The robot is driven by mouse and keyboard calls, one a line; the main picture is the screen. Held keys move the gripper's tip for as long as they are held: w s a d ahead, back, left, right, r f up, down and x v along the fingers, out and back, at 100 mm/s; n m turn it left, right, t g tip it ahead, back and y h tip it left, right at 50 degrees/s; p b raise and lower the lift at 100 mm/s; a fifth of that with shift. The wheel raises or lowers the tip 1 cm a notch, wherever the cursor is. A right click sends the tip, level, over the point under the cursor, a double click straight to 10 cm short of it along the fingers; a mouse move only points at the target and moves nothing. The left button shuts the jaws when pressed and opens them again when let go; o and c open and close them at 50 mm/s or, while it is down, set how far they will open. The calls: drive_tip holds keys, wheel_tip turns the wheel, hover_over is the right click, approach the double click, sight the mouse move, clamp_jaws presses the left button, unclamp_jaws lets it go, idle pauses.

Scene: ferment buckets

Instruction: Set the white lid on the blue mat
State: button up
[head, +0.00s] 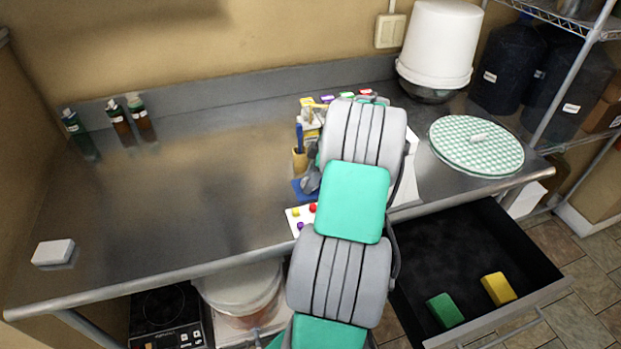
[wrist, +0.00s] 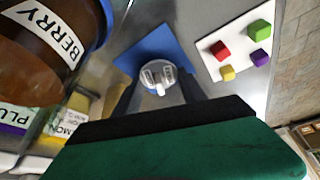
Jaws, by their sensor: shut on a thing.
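The white lid (wrist: 158,73) is a small pale round piece with a knob, in the middle of the wrist view. My gripper (wrist: 158,84) is shut on it, with a dark finger on each side. The lid appears over the lower part of the blue mat (wrist: 147,45); I cannot tell whether it touches the mat. In the head view a corner of the blue mat (head: 299,190) shows left of my arm. My arm hides most of the mat, the lid and the gripper there.
A white board (wrist: 211,45) with several coloured cubes lies right of the mat. A jar labelled BERRY (wrist: 35,62) stands close on the left. A checkered round board (head: 475,150) lies at the right of the counter. An open drawer (head: 440,260) juts out below. The counter's left is mostly clear.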

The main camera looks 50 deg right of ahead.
drive_tip(key=shift+f, duration=0.2)
drive_tip(key=o, duration=1.3)
drive_tip(key=v, duration=0.8)
drive_tip(key=shift+w+a, duration=0.2)
drive_tip(key=shift+a, duration=0.05)
drive_tip(key=w+a+r+m+h, duration=0.1)
drive_tip(key=w+a+r+m, duration=0.15)
drive_tip(key=a, duration=0.85)
drive_tip(key=w+a+r+m, duration=0.1)
drive_tip(key=w+a+r, duration=0.2)
drive_tip(key=a, duration=0.8)
drive_tip(key=s+a+m, duration=0.1)
drive_tip(key=s+a, duration=0.2)
drive_tip(key=a, duration=0.2)
drive_tip(key=s+a+f+m+h, duration=0.1)
drive_tip(key=s+a, duration=0.3)
drive_tip(key=a, duration=0.1)
drive_tip(key=s+a+m, duration=0.2)
drive_tip(key=s+a, duration=0.2)
drive_tip(key=a, duration=0.1)
drive_tip(key=shift+s+a+f+h, duration=0.25)
drive_tip(key=shift+a+f+h, duration=0.1)
drive_tip(key=shift+h, duration=0.05)
